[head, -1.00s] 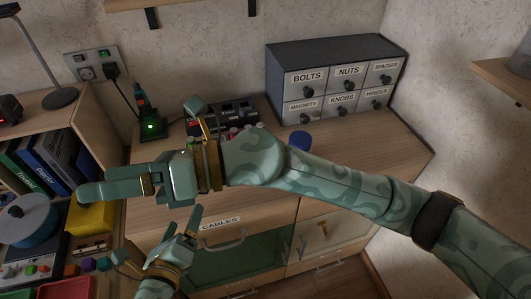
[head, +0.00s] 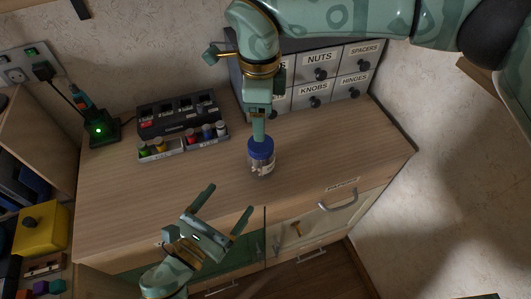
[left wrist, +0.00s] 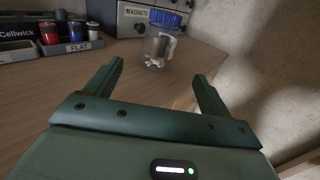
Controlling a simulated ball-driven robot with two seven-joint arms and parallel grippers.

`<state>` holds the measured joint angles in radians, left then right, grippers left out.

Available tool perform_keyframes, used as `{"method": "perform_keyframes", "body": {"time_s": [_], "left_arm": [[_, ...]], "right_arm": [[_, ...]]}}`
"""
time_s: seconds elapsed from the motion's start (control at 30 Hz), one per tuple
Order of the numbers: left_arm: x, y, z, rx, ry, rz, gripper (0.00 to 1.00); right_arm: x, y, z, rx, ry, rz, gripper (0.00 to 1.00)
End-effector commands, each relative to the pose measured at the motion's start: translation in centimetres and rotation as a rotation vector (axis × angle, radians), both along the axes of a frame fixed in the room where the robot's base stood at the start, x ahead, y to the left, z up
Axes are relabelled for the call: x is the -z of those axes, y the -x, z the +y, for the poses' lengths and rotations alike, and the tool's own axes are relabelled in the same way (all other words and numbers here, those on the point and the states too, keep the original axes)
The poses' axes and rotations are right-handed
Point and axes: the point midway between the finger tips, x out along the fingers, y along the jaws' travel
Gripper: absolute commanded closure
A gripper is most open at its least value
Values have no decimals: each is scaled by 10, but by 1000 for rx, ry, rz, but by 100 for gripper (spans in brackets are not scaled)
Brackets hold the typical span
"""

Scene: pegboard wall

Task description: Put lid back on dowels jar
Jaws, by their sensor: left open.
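The clear jar (head: 262,168) stands upright near the counter's front edge with pale pieces inside. The blue lid (head: 261,149) sits on its mouth; whether it is fully seated I cannot tell. In the left wrist view the jar (left wrist: 156,50) and blue lid (left wrist: 165,18) show beyond my fingers. My right gripper (head: 258,137) points down at the lid from above, its fingertip overlapping the lid's top; its jaw gap is hidden. My left gripper (head: 223,210) is open and empty, in front of and left of the jar. It also shows open in the left wrist view (left wrist: 160,80).
A grey drawer cabinet (head: 322,75) stands behind the jar. The counter (head: 150,195) between is clear. A yellow box (head: 40,230) lies at far left.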

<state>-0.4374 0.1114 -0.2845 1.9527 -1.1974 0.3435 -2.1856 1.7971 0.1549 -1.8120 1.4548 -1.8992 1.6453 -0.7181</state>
Motion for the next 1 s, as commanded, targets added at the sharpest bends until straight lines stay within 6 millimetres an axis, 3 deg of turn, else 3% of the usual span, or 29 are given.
{"method": "perform_keyframes", "body": {"time_s": [0.27, 0.43, 1.0], "left_arm": [[0, -1, 0, -1, 1, 1, 18], [-1, -13, -8, 0, 2, -1, 18], [-1, -105, -66, -1, 2, -1, 18]], "right_arm": [[0, 0, 1, -1, -2, 1, 29], [0, 1, 1, -2, -3, 2, 29], [0, 1, 1, -2, -4, 2, 29]]}}
